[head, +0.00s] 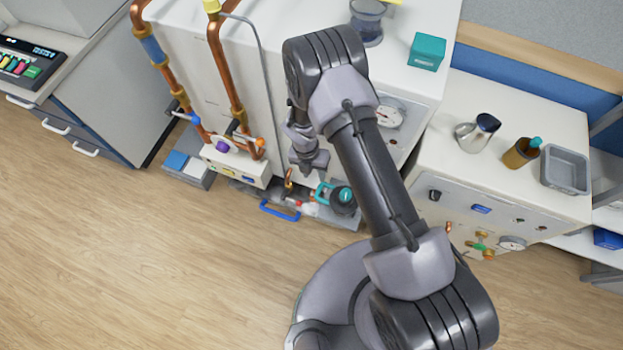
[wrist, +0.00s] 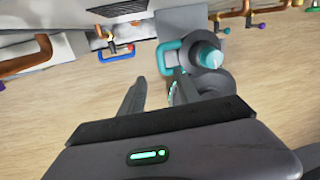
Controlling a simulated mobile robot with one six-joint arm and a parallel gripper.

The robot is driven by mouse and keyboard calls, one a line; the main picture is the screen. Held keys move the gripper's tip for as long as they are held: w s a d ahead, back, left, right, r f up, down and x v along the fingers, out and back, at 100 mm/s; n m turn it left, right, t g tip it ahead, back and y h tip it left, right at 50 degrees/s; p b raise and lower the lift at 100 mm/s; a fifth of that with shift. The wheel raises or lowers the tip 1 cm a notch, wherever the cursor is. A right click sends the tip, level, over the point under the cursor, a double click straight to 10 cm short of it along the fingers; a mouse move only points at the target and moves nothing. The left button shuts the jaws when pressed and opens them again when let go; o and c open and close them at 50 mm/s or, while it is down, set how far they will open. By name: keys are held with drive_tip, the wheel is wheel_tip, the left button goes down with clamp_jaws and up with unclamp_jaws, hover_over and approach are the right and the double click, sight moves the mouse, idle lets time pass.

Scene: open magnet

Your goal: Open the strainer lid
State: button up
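A dark round lid with a teal knob, which looks like the strainer lid (head: 344,201), sits low at the front of the white cabinet. A teal loop handle (head: 322,192) stands at its left side. In the wrist view the dark lid (wrist: 208,57) and the teal handle (wrist: 163,52) lie beyond the fingertips, the lid to the right. My gripper (head: 309,162) is above and a little left of the lid. In the wrist view my gripper (wrist: 158,78) is open, with a clear gap and nothing between the fingers. The lid's underside and its hinge, if any, are hidden.
A blue-handled part (head: 280,210) lies left of the lid, near copper pipes (head: 228,75) with valves. The white cabinet (head: 405,75) rises behind. A second bench (head: 535,205) with a jug, a bottle and a grey tray stands right. The wooden floor in front is clear.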

sight(318, 191)
drive_tip(key=f+b, duration=0.1)
drive_tip(key=f, duration=0.2)
drive_tip(key=d+f+b, duration=0.1)
drive_tip(key=f, duration=0.3)
drive_tip(key=s+f+b, duration=0.1)
drive_tip(key=f, duration=0.2)
drive_tip(key=shift+d+f+b, duration=0.25)
drive_tip(key=shift+f+b, duration=0.05)
clamp_jaws()
idle(0.7)
